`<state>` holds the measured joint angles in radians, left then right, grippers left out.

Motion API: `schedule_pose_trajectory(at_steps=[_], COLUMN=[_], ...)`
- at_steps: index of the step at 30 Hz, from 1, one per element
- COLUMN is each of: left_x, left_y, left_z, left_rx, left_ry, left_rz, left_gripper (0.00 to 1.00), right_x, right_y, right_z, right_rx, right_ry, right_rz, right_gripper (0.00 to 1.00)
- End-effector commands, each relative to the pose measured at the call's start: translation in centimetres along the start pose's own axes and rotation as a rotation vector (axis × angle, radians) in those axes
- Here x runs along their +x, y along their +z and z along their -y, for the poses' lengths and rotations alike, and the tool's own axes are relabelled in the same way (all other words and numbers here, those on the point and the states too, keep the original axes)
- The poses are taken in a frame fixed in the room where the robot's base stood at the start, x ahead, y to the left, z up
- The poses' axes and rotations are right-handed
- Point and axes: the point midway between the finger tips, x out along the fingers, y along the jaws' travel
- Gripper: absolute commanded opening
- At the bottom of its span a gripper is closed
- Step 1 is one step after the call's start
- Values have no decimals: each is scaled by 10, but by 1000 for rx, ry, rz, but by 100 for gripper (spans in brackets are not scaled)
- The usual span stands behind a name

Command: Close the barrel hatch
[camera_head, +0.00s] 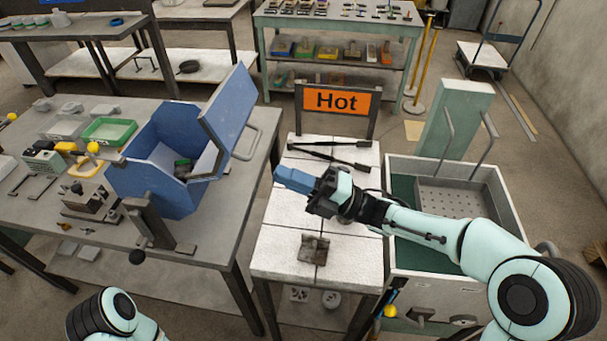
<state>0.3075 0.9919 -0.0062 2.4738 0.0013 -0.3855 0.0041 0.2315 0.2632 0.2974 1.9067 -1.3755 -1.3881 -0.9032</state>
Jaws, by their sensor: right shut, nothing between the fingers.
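The blue barrel (148,187) stands on the grey table at the left. Its hatch (229,112) is open and tilted up at the barrel's right side. A grey handle sticks out from the right of the hatch. Inside the barrel I see a small dark greenish thing, partly hidden. My right gripper (284,179) has blue fingers, shut and empty. It is above the white-tiled table, to the right of the barrel and apart from the hatch. My left arm shows only as a link at the bottom left; its gripper is out of view.
The white-tiled table (280,237) holds dark tongs (335,158) and a small metal mold (313,248), with an orange "Hot" sign (335,100) behind. A tank with a perforated basket (455,198) is at the right. A green tray (108,131) and tools lie left of the barrel.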

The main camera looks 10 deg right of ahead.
Motion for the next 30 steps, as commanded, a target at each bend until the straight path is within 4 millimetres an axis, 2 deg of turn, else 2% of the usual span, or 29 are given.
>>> schedule_pose_trajectory(at_steps=[1,6,12,17,30], left_x=[-5,-14,-22,-24,-25], left_y=[0,-1,-3,-3,-3], left_z=[-2,-5,-9,-10,-10], left_rx=[1,2,3,4,4], left_ry=[1,2,3,3,3], left_rz=[-2,-6,-9,-10,-10], left_gripper=[43,43,43,43,43], right_x=[14,48,75,83,84], right_y=[0,0,0,0,0], right_z=[-2,-2,-2,-1,-1], right_rx=[1,2,1,0,-1], right_ry=[3,3,2,1,-5], right_rz=[-3,-3,0,1,1], right_gripper=[0,0,0,0,0])
